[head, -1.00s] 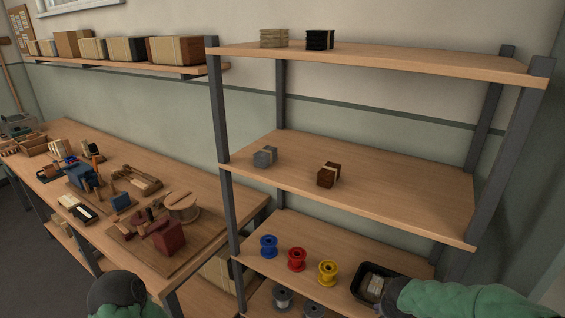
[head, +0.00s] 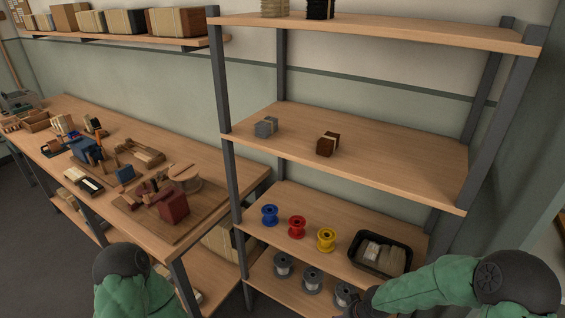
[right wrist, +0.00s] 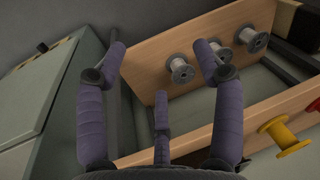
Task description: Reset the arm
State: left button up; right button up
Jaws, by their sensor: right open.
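My right arm (head: 425,288) reaches in from the lower right of the head view, its dark wrist end at the bottom edge in front of the lowest grey spools. My right gripper (right wrist: 162,62) shows in the right wrist view with its fingers spread apart and nothing between them. Grey spools (right wrist: 181,71) on a shelf board lie beyond the fingertips. My left arm (head: 125,275) shows only as a green and dark part at the bottom left of the head view. Its gripper is outside the frame.
A black tray (head: 361,263) with pale packets stands right of the blue (head: 270,215), red (head: 297,227) and yellow (head: 326,239) spools. The middle shelf (head: 400,160) holds a grey and a brown bundle. A cluttered workbench (head: 215,190) stands at left.

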jog(key=s+a+f+y, duration=0.1)
jog(key=s+a+f, duration=0.3)
jog(key=s+f, duration=0.2)
jog(key=s+a+f+n+g+y, duration=0.1)
jog(key=s+a+f, duration=0.4)
jog(key=s, duration=0.3)
jog(key=shift+a+f, duration=0.2)
jog(key=shift+f, duration=0.2)
